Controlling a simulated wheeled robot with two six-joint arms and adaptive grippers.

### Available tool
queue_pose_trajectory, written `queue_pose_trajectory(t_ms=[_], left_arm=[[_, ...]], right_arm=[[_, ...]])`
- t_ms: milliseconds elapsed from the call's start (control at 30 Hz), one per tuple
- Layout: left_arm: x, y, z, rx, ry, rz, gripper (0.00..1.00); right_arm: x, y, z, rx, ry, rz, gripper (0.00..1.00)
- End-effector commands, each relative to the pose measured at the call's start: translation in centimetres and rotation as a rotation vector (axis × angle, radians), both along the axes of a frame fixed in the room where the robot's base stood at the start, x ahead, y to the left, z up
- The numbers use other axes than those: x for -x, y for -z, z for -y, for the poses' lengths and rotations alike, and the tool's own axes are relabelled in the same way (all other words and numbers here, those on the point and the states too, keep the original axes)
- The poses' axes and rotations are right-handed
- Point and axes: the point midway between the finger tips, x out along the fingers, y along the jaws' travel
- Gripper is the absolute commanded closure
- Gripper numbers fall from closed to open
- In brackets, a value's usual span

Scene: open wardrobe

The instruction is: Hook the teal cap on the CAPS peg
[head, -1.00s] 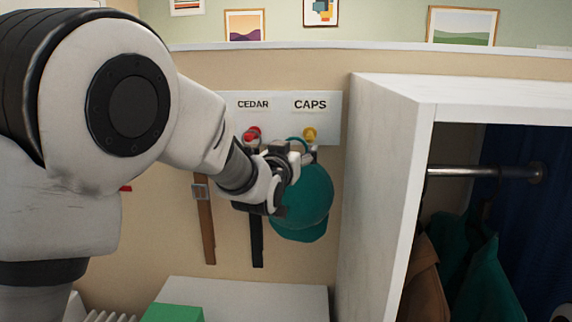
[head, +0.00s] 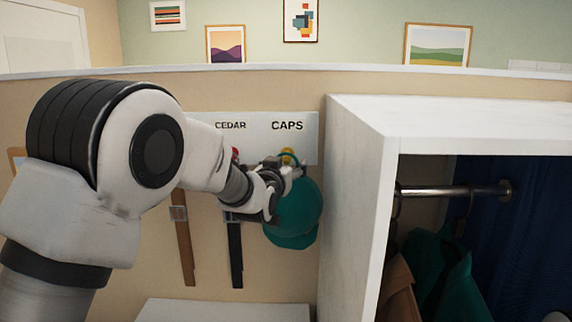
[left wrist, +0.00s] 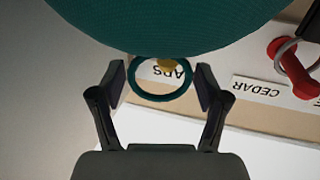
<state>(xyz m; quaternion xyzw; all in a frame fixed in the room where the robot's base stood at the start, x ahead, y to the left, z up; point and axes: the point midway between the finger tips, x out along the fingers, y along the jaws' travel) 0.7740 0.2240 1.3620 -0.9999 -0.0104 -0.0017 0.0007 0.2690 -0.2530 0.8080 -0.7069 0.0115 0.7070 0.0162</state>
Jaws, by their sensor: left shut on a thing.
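The teal cap (head: 293,212) hangs below my left gripper (head: 285,172), against the wall board under the CAPS label (head: 288,126). In the left wrist view my left gripper (left wrist: 157,88) is shut on the cap's strap loop (left wrist: 134,92), a finger at each side. The cap's crown (left wrist: 160,25) fills the top of that view. The yellow CAPS peg (head: 287,152) overlaps the loop in the head view, and the peg (left wrist: 167,65) shows inside the loop's ring in the left wrist view. I cannot tell whether the peg passes through it. My right gripper is not in view.
The red CEDAR peg (left wrist: 293,70) is beside the CAPS peg. A brown belt (head: 184,245) and a black belt (head: 235,255) hang left of the cap. The white wardrobe side (head: 350,210) stands close on the right. A white surface (head: 225,311) lies below.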

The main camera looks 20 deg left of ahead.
Motion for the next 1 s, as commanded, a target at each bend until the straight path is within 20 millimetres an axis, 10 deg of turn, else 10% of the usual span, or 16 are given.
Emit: queue_pose_trajectory(t_ms=[1000], left_arm=[[-6.7, 1.1, -1.9, 0.0, 0.0, 0.001, 0.8]], right_arm=[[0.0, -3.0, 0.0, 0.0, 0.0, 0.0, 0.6]])
